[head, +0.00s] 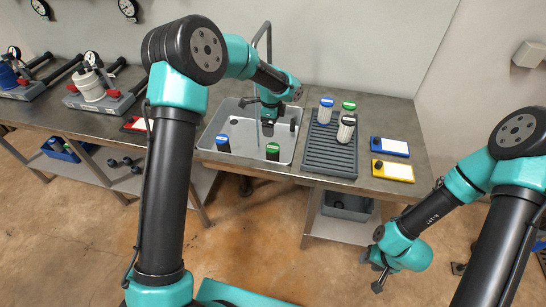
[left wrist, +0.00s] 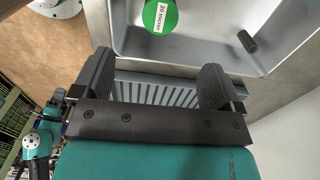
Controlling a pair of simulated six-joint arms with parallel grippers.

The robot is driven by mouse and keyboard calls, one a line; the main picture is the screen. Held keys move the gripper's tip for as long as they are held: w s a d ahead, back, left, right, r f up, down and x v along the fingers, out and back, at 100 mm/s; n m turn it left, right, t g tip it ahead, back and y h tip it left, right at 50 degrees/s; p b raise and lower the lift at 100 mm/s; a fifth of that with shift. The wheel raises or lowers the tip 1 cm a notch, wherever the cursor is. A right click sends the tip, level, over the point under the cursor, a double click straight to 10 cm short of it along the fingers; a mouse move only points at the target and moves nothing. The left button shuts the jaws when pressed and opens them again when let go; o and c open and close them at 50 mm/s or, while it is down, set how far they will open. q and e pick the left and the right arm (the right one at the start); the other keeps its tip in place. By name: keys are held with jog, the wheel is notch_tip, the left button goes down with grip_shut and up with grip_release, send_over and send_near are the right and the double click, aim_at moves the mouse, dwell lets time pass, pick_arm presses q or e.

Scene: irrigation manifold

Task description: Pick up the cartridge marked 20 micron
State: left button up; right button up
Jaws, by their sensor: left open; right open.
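In the left wrist view a round green cap (left wrist: 160,15) with a white label reading "20 micron" shows at the top edge, over the grey sink. In the head view a green-capped cartridge (head: 272,150) stands in the front of the sink; it appears to be the same one. Its label is too small to read there. My left gripper (left wrist: 156,85) is open and empty; in the head view it (head: 268,127) hangs over the sink, behind the green cap. My right gripper (head: 379,279) is open and empty, low at the right, off the bench.
A blue-capped cartridge (head: 222,144) stands in the sink (head: 247,161) at left. Several cartridges stand on the ribbed grey rack (head: 330,160) to the right. Blue (head: 391,147) and yellow (head: 393,171) trays lie beyond it.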

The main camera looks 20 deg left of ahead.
aim_at(273, 147)
pick_arm(q)
notch_tip(273, 147, down, 10)
jog(key=shift+f, duration=0.2)
dwell(0.3)
jog(key=shift+w+d+f, duration=0.1)
jog(key=shift+f, duration=1.25)
jog(key=shift+d+f, duration=0.1)
jog(key=shift+f, duration=1.25)
jog(key=c, duration=1.1)
jog(key=shift+r, duration=0.2)
